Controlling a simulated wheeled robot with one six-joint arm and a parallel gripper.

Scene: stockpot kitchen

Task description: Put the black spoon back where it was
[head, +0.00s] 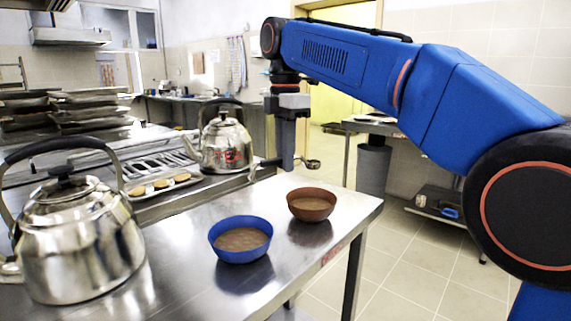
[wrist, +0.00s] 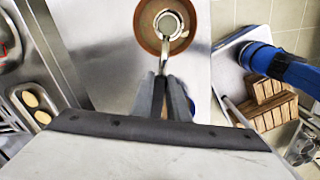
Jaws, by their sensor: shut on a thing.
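My gripper (head: 287,166) points down above the far right part of the steel table and is shut on a spoon (head: 312,163). The brown bowl (wrist: 146,38) lies beneath the spoon in the wrist view and holds brownish contents. A blue bowl (head: 240,254) with brownish contents stands nearer, to its left.
A large steel kettle (head: 80,245) stands at the near left. A kettle marked TEA (head: 225,148) stands behind the bowls, beside a tray of round pieces (head: 158,187). The table's right edge (head: 365,222) is close to the brown bowl; open floor lies beyond it.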

